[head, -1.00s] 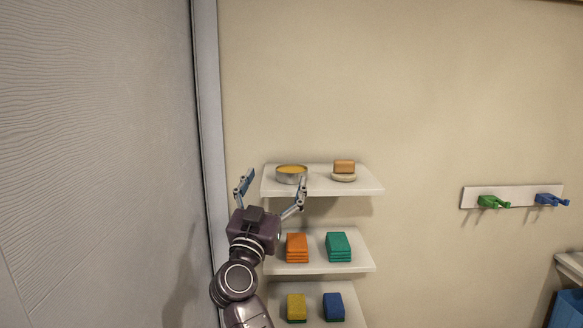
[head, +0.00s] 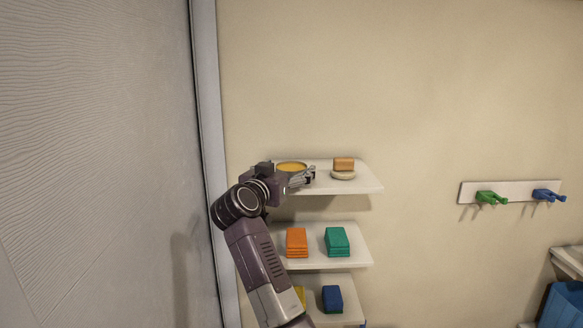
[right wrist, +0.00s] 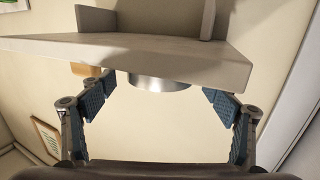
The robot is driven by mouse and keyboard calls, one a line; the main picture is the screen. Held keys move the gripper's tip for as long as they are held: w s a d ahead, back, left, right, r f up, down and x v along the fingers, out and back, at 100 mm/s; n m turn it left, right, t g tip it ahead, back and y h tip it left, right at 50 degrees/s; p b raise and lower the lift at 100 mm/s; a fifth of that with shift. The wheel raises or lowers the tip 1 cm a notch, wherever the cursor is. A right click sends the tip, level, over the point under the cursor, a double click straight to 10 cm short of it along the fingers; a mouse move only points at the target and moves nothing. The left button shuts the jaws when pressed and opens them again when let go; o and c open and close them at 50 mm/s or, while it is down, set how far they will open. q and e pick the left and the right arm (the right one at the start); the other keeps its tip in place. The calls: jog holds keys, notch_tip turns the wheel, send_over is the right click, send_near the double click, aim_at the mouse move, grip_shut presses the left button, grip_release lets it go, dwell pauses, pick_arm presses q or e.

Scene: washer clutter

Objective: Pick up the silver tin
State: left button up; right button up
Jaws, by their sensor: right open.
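The silver tin (head: 291,166), with yellow contents, stands on the top shelf (head: 350,184). My right gripper (head: 300,179) is in front of it and hides most of its side in the head view. In the right wrist view, which looks upside down, the tin's silver side (right wrist: 158,83) shows between the fingers and beyond them. The right gripper's fingers (right wrist: 157,100) are spread wide there, with nothing between the pads. The tin appears apart from both fingers. My left gripper is not in view.
A brown soap bar on a pale dish (head: 344,168) stands just right of the tin. Orange sponges (head: 297,242) and green sponges (head: 337,240) lie on the shelf below. A wall panel (head: 34,150) rises close on the left.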

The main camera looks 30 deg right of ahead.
jog(key=shift+w+d+f, duration=0.1)
jog(key=shift+w+d, duration=0.2)
jog(key=shift+d, duration=0.05)
jog(key=shift+c, duration=0.3)
jog(key=c, duration=1.5)
jog(key=shift+o, duration=0.2)
